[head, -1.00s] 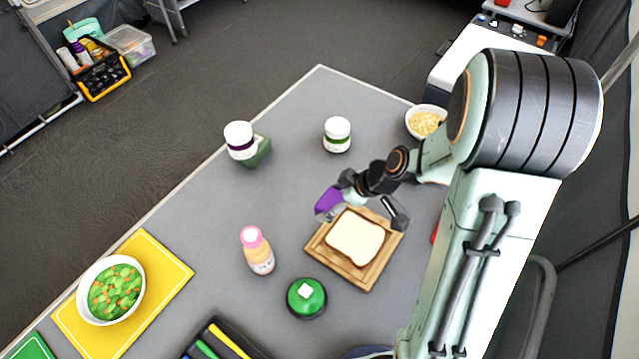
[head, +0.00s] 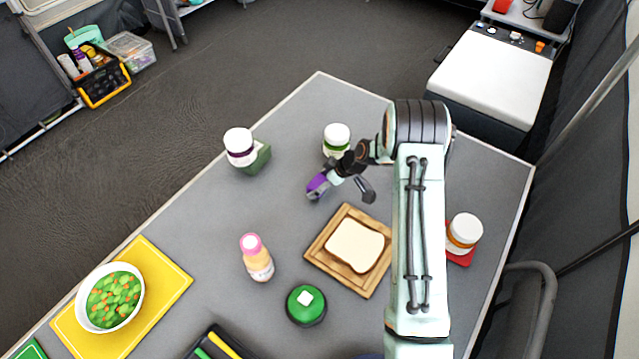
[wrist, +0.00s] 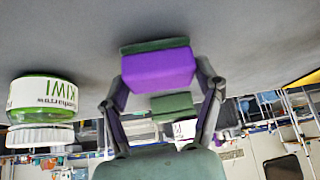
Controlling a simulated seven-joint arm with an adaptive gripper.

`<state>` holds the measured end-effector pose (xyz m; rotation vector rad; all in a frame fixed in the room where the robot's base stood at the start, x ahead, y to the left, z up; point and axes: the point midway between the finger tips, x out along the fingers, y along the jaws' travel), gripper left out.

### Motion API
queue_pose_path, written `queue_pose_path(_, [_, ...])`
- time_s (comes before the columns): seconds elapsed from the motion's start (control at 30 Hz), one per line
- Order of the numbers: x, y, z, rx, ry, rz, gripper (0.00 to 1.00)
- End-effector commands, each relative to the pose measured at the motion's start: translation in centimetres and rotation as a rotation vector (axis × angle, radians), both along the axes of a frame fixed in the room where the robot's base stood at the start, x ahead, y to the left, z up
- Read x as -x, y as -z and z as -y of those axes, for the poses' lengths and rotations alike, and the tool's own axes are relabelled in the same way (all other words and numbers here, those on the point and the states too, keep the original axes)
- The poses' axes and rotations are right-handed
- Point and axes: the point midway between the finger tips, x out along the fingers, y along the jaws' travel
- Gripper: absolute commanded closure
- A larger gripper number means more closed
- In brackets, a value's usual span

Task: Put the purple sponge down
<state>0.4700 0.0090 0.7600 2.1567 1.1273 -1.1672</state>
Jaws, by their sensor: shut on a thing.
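My gripper (head: 341,189) is shut on the purple sponge (head: 318,183). In the head view the sponge is partly hidden by a finger, over the grey table between the green-labelled jar and the bread board. In the wrist view the purple sponge (wrist: 158,69) sits between my two fingers (wrist: 162,85), with its dark green layer (wrist: 155,45) on the table side. I cannot tell whether it touches the table.
The kiwi jar (wrist: 40,98), white-lidded in the head view (head: 337,134), stands close by. A purple-banded jar (head: 239,146) stands by a green block (head: 262,158). A wooden board (head: 316,250) with bread (head: 354,244) and a pink-capped bottle (head: 256,258) are nearer. Table left of the sponge is clear.

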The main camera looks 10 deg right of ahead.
Motion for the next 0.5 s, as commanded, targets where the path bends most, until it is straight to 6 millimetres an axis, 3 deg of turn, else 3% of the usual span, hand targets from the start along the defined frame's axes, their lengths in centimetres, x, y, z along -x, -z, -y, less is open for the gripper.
queue_pose_path(0.4, [0.01, 0.97, 0.01, 0.001, 0.000, 0.001, 0.59])
queue_pose_path(0.43, [0.00, 1.01, 0.01, 0.000, 0.000, 0.002, 0.31])
queue_pose_path(0.5, [0.00, 0.97, 0.02, 0.000, 0.000, 0.002, 0.09])
